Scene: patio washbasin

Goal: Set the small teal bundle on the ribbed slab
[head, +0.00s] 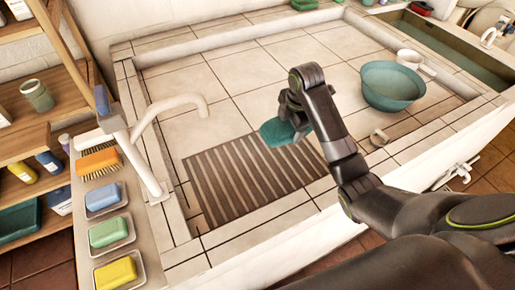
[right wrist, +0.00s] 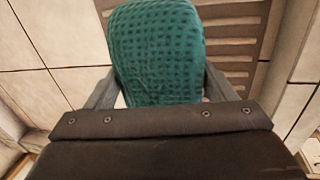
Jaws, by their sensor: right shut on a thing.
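The small teal bundle (head: 278,132) is a waffle-textured cloth held at the end of my right gripper (head: 294,110). In the right wrist view the bundle (right wrist: 156,50) fills the space between the two fingers, which are shut on it. The ribbed slab (head: 245,182) lies in the basin's front left part, dark brown with parallel ribs. In the head view the bundle overlaps the slab's upper right edge. I cannot tell whether it touches the slab. Part of the slab (right wrist: 232,45) shows behind the bundle in the right wrist view. My left gripper is not in view.
A white tap (head: 168,108) arches over the left side. Soap dishes (head: 111,233) and a brush (head: 98,162) line the left ledge. The slab's visible top is clear.

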